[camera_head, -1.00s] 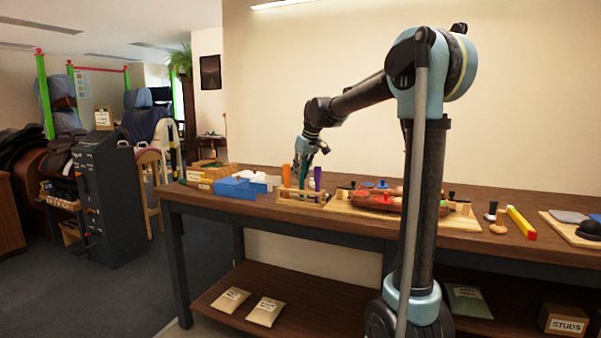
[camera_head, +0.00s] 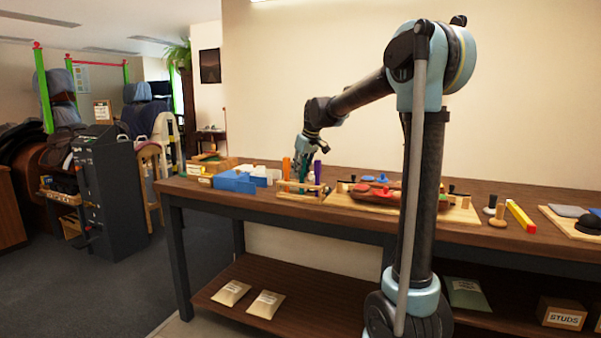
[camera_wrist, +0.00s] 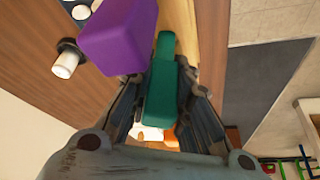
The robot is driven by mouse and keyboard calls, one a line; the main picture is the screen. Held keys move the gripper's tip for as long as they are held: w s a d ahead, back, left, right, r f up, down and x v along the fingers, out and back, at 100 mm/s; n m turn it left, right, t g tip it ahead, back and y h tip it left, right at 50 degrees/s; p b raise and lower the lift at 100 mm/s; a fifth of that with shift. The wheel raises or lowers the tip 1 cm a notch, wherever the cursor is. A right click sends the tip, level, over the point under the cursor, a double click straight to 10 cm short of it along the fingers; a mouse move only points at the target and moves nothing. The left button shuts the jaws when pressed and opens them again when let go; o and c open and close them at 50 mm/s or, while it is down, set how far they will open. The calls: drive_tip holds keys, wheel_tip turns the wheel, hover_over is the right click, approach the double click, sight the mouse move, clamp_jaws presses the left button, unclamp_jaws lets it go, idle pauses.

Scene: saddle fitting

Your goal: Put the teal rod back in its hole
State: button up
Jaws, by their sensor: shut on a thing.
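The teal rod (camera_wrist: 161,88) is between the two fingers of my gripper (camera_wrist: 160,103) in the wrist view. My gripper is shut on it. In the head view my gripper (camera_head: 304,158) points down over the small wooden rack (camera_head: 290,195), with the teal rod (camera_head: 303,173) below it. The orange rod (camera_head: 286,168) stands to the left and the purple rod (camera_head: 317,173) to the right. The purple rod (camera_wrist: 120,38) is large and close beside the teal rod in the wrist view. The holes are hidden, and I cannot tell whether the teal rod's lower end is in one.
A blue bin (camera_head: 236,183) stands left of the rack on the wooden bench (camera_head: 350,215). A board with a brown saddle-like piece (camera_head: 385,197) and coloured knobs lies to the right. A yellow bar (camera_head: 520,217) lies farther right.

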drive_tip(key=o, duration=1)
drive_tip(key=shift+c, duration=0.2)
drive_tip(key=v, duration=1.1)
drive_tip(key=s+d+f+m+h, duration=0.1)
drive_tip(key=s+d+f+m, duration=0.1)
drive_tip(key=s+d+f, duration=0.6)
drive_tip(key=s+d+f+m, duration=0.25)
drive_tip(key=s+d, duration=0.25)
drive_tip(key=s, duration=0.5)
drive_tip(key=s+d+f+m+h, duration=0.1)
drive_tip(key=s+d+f, duration=0.3)
drive_tip(key=s+f, duration=0.6)
drive_tip(key=s+d+f+m+g+h, duration=0.1)
drive_tip(key=s+d+f, duration=0.4)
drive_tip(key=s+f, duration=0.5)
drive_tip(key=shift+s+f+m, duration=0.2)
drive_tip(key=shift+f+m, duration=0.55)
drive_tip(key=shift+f, duration=0.05)
